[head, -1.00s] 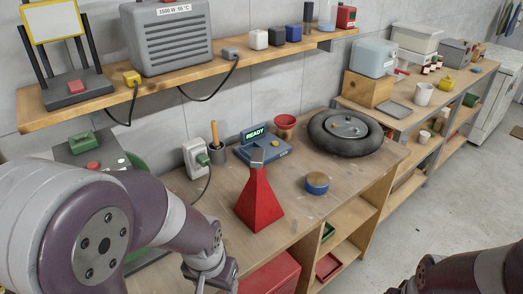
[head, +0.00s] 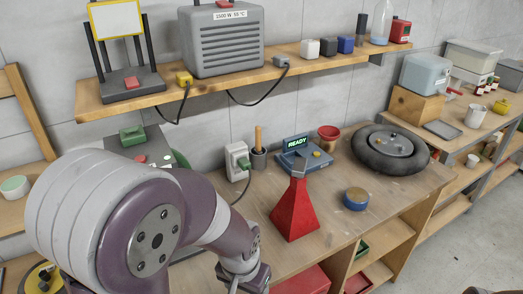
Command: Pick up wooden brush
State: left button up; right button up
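A wooden handle (head: 258,137), which may be the brush, stands upright in a small dark cup (head: 259,160) on the workbench (head: 350,222), beside the wall socket. Its lower end is hidden inside the cup. My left arm comes in from the left, and my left gripper (head: 243,278) is at the bottom edge, in front of the bench and well apart from the cup. Its fingertips are cut off or hidden, so its opening does not show. My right gripper is not in view.
A red pyramid-shaped funnel (head: 295,214) stands right of the cup, near the bench front. A shelf (head: 235,81) runs above.

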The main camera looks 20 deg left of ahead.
aim_at(257, 151)
jog(key=u, duration=0.15)
jog(key=i+l+u, duration=0.4)
jog(key=l, duration=0.25)
jog(key=i+l+u, duration=0.2)
jog(key=i+l, duration=0.15)
jog(key=i+l+u, duration=0.2)
jog(key=l, duration=0.25)
jog(key=i+l+u, duration=0.2)
jog(key=l, duration=0.2)
jog(key=i+l, duration=0.1)
jog(key=l, duration=0.3)
jog(key=i+l, duration=0.1)
jog(key=l, duration=0.25)
jog(key=i+l, duration=0.1)
jog(key=l, duration=0.3)
